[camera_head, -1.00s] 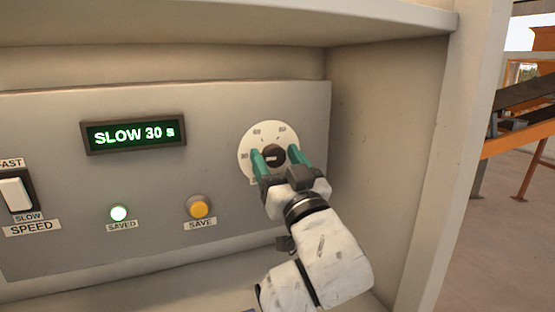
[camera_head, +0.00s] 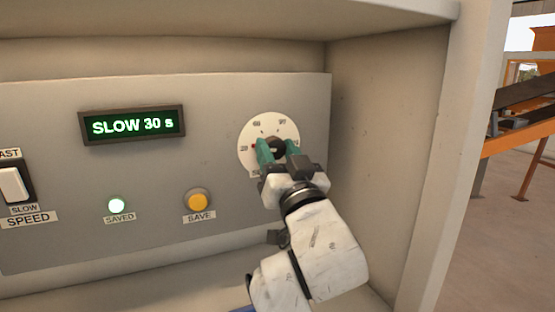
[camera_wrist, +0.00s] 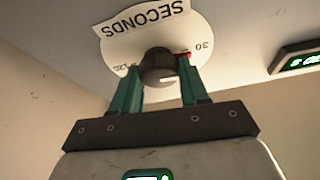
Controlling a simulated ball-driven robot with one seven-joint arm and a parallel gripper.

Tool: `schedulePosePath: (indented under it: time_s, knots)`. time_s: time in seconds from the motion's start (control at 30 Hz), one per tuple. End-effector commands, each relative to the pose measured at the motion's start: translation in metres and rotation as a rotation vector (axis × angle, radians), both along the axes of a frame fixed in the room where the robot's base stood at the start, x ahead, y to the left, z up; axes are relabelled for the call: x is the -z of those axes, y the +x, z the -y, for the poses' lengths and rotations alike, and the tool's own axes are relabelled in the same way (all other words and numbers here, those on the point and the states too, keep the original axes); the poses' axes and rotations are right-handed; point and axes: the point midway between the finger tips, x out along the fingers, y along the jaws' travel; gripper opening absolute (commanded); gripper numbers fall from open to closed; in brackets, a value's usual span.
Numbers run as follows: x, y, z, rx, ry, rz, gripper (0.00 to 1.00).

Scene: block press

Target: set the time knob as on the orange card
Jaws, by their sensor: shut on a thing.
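The time knob (camera_wrist: 159,66) is a dark round knob on a white dial marked in seconds. The dial (camera_head: 252,130) is on the right of the grey panel. My gripper (camera_head: 279,150) is shut on the knob, with a green finger on each side of it. In the wrist view a red mark shows beside the knob near the 30. The display (camera_head: 132,125) reads SLOW 30 s. No orange card shows in these views.
The speed switch (camera_head: 13,185) is at the far left. The side wall (camera_head: 385,140) stands close at the right, and a ledge hangs above.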

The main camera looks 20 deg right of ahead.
Motion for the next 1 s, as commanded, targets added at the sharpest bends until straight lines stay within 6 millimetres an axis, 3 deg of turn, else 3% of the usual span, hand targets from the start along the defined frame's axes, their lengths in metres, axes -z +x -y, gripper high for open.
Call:
schedulePosePath:
  time_s: [0.7,1.0]
  knots:
    - [0.001,-0.0002,-0.0027,-0.003,0.643,0.003,0.14]
    - [-0.0005,0.0,-0.0015,-0.002,0.83,0.002,0.14]
